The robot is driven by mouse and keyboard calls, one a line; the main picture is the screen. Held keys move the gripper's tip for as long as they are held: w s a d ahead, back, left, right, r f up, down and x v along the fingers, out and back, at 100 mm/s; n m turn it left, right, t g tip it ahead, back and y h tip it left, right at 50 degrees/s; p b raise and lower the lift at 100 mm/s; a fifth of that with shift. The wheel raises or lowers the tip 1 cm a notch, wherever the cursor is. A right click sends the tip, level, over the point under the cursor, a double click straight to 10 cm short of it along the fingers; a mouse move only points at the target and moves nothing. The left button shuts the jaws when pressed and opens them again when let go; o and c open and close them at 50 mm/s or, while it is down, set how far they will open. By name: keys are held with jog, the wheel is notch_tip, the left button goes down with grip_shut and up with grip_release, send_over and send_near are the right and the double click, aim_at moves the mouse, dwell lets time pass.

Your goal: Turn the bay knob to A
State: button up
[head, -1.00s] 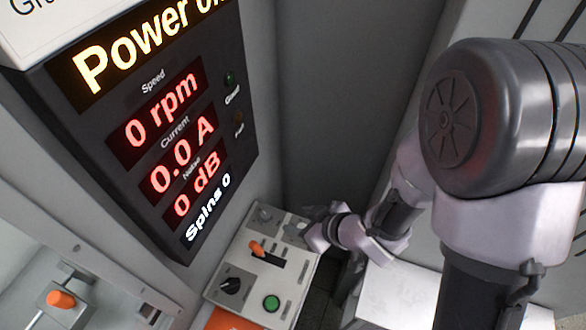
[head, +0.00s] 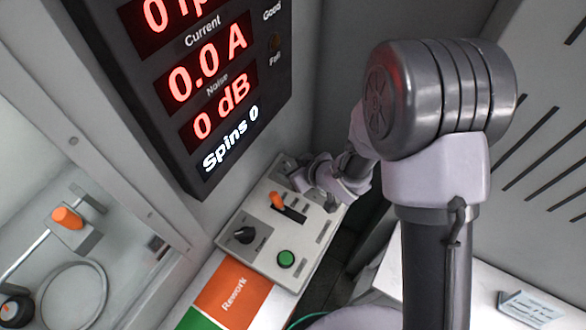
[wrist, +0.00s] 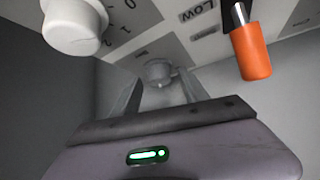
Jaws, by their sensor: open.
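The grey control panel (head: 262,258) stands below the display in the head view. A pale knob (wrist: 75,25) with marks 0, 1 and 2 beside it is at the upper left of the wrist view. A second grey knob (wrist: 158,70) sits ahead, between the fingers of my gripper (wrist: 158,92). I cannot read a bay label or the letter A, so which knob is the bay knob is unclear. My gripper is open; contact with the grey knob cannot be told. In the head view my gripper (head: 300,178) is at the panel's far end and hides part of it.
An orange lever (head: 279,201) shows on the panel and at upper right in the wrist view (wrist: 250,52). A black knob (head: 244,235) and a green button (head: 286,259) are nearer. An orange Rework area (head: 232,290) lies in front; a wall stands behind the panel.

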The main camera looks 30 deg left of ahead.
grip_shut()
